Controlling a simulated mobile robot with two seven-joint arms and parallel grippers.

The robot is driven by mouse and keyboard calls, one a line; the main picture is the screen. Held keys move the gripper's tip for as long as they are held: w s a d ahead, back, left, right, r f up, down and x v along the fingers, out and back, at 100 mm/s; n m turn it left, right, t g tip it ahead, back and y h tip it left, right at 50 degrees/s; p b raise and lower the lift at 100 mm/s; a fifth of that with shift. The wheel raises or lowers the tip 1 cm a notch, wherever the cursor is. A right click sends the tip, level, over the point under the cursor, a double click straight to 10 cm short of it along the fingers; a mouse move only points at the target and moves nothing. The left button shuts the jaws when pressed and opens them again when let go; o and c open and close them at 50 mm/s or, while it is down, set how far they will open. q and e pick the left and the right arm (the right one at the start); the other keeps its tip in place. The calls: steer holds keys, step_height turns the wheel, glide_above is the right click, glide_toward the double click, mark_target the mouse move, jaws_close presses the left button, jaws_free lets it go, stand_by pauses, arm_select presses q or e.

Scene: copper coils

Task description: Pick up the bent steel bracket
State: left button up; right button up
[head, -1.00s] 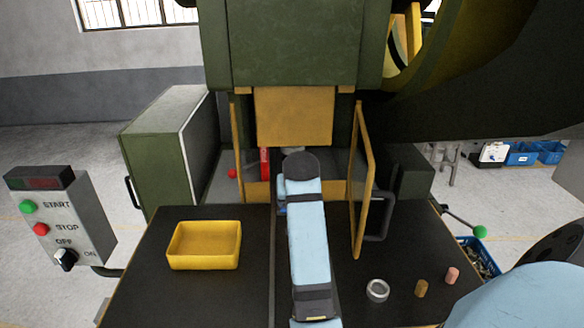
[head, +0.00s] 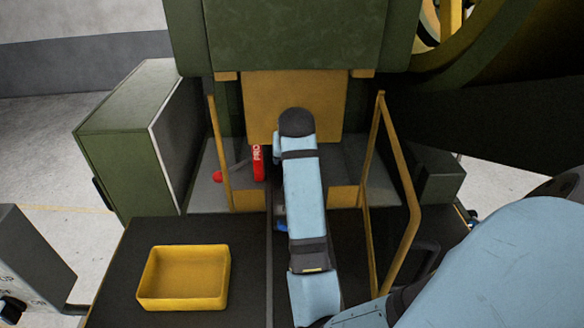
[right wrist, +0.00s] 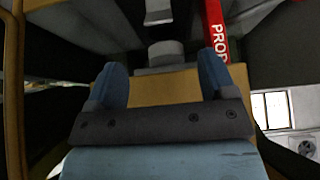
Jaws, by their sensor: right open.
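My right gripper (right wrist: 164,68) shows in the right wrist view, with its two blue fingers wide apart. Between and beyond the fingertips is a grey metal piece (right wrist: 166,52); I cannot tell whether it is the bent bracket or part of the press. Nothing appears clamped between the fingers. In the head view my right arm reaches into the press opening, and its dark wrist end hides the gripper and whatever lies behind it. No bracket can be made out clearly in the head view. My left gripper is not in view.
A red prop bar (head: 259,163) stands just left of my arm; it also shows in the wrist view (right wrist: 217,30). Yellow guard frames (head: 396,190) flank the opening, under the yellow ram plate (head: 255,100). A yellow tray (head: 184,303) sits front left on the dark table.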

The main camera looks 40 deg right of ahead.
steer(key=shift+d+x, duration=0.15)
steer(key=shift+x, duration=3.3)
steer(key=shift+d+x, duration=0.1)
steer(key=shift+x, duration=3.3)
steer(key=shift+r, duration=0.15)
steer(key=c, duration=1.1)
steer(key=shift+a+r, duration=0.1)
